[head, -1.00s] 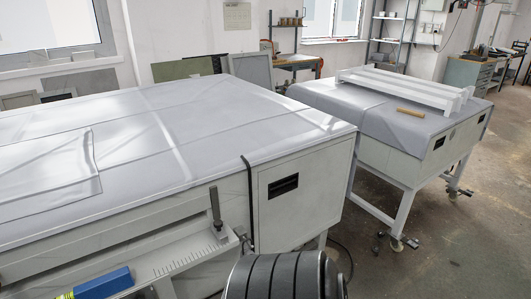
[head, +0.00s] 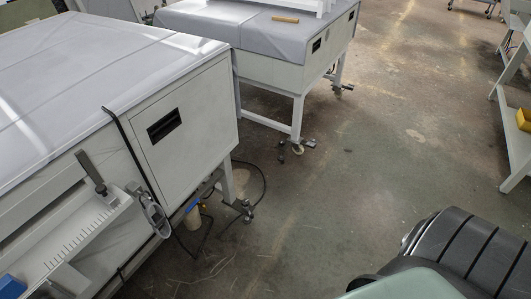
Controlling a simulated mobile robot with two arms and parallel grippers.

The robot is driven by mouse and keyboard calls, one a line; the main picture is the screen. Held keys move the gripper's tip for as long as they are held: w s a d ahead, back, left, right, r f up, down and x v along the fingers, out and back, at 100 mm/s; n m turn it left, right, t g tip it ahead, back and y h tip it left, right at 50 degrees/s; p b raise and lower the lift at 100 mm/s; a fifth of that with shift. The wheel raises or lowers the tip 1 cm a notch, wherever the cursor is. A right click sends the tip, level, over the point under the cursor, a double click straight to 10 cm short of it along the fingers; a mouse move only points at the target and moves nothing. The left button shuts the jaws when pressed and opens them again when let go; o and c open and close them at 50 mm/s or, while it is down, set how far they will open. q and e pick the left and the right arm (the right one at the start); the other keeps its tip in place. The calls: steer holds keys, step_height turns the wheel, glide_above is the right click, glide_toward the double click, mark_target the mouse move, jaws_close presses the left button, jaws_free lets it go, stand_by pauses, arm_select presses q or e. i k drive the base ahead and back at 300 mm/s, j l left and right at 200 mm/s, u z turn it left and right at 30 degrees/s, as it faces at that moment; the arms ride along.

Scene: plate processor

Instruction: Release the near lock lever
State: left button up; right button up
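A dark upright lever (head: 91,168) stands at the right end of the ruled white ledge (head: 72,240) on the near machine. A grey metal loop-shaped part (head: 154,215) sits just right of it, low on the machine's side. I cannot tell for certain which of these is the near lock lever, or whether it is locked. Neither of my grippers shows in the head view, and nothing of mine touches the lever or the loop.
The near machine (head: 192,115) has a black-handled panel and a dark strap. A second covered table (head: 281,66) on castors stands behind. Cables and a small container (head: 193,217) are on the floor beneath the near machine. The concrete floor (head: 370,150) to the right is largely clear.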

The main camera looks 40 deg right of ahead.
mark_target(251, 215)
steer(key=z, duration=0.9)
